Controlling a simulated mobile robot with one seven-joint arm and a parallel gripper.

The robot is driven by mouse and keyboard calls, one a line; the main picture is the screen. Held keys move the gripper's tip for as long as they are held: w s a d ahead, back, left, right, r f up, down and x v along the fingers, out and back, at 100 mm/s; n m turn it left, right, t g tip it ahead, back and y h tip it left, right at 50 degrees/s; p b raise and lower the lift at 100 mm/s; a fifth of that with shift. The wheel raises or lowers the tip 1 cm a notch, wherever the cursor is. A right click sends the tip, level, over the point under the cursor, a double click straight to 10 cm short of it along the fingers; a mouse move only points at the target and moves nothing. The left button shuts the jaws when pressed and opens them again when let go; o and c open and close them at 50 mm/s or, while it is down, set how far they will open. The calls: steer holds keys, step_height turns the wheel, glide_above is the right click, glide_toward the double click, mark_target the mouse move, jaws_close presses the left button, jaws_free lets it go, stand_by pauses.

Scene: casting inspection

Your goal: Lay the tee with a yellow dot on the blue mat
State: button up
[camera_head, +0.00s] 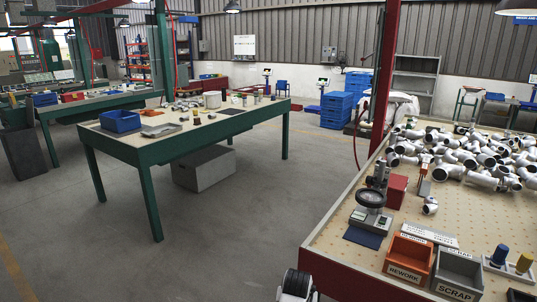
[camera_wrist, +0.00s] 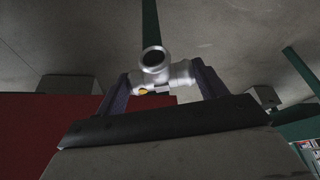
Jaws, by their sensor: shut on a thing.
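A silver pipe tee (camera_wrist: 153,62) with a yellow dot on its body shows in the wrist view. My gripper (camera_wrist: 160,82) is shut on it, with one dark finger at each side and one open tee mouth facing the camera. A dark blue mat (camera_head: 363,238) lies on the near bench in the head view, in front of a dial gauge stand. The part of the mat under the stand is hidden. The head view does not clearly show my gripper or the held tee.
The near bench (camera_head: 336,226) has a red frame and a red post. An orange rework bin (camera_head: 409,258), a grey scrap bin (camera_head: 458,273), a red box (camera_head: 397,190) and a loose tee (camera_head: 430,206) are close to the gauge stand (camera_head: 372,197). Many tees (camera_head: 470,155) are heaped behind.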

steer(key=s+a+f+n, duration=0.1)
steer(key=s+a+f, duration=0.3)
steer(key=s+f, duration=0.2)
steer(key=s+a+f+n, duration=0.1)
steer(key=s+a+f, duration=0.3)
steer(key=f, duration=0.5)
steer(key=s, duration=0.2)
steer(key=shift+s+a+f+y, duration=0.2)
steer(key=shift+s+f+y, duration=0.1)
steer(key=shift+s+y, duration=0.1)
